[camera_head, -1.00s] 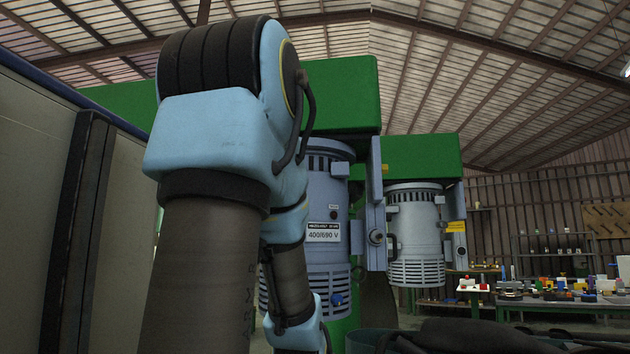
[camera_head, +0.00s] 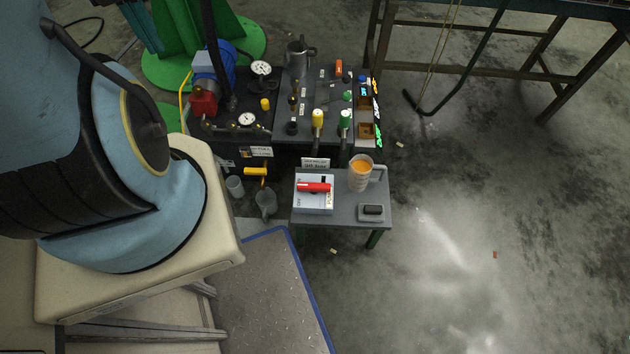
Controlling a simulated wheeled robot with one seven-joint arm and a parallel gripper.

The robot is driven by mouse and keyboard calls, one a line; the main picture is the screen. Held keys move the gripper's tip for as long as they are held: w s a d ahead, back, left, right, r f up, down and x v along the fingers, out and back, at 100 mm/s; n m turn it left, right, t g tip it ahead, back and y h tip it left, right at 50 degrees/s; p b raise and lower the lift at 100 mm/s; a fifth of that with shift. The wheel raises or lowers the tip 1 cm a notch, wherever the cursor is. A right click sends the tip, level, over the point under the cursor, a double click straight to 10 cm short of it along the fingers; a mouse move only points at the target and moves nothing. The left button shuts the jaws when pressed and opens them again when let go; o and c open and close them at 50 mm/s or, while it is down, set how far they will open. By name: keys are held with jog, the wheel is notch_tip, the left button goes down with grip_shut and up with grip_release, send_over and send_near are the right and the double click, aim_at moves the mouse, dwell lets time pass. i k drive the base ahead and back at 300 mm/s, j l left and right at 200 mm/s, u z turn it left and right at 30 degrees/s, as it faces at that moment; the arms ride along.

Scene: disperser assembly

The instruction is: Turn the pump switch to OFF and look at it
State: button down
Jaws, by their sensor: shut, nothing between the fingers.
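The pump switch (camera_head: 314,204) is a pale grey box on a small grey table (camera_head: 345,214), below the middle of the head view. Its red handle (camera_head: 315,187) lies across the top part of the box, roughly level in the picture. Small dark lettering on the box's left seems to read OFF, and lettering on its right side seems to read PUMP. I cannot tell for sure which setting the handle points to. My gripper is out of view; only a large blue and black part of my arm shows at the left.
A cup of orange liquid (camera_head: 361,172) and a small scale-like device (camera_head: 372,211) share the table. Behind stands a dark bench (camera_head: 272,127) with gauges, valves and yellow and green handles. Open floor (camera_head: 480,230) lies to the right.

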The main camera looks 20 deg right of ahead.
aim_at(314, 188)
jog(key=k, duration=0.15)
jog(key=l+z, duration=0.5)
jog(key=i+l+z, duration=0.1)
jog(key=l+z, duration=0.25)
jog(key=l, duration=0.15)
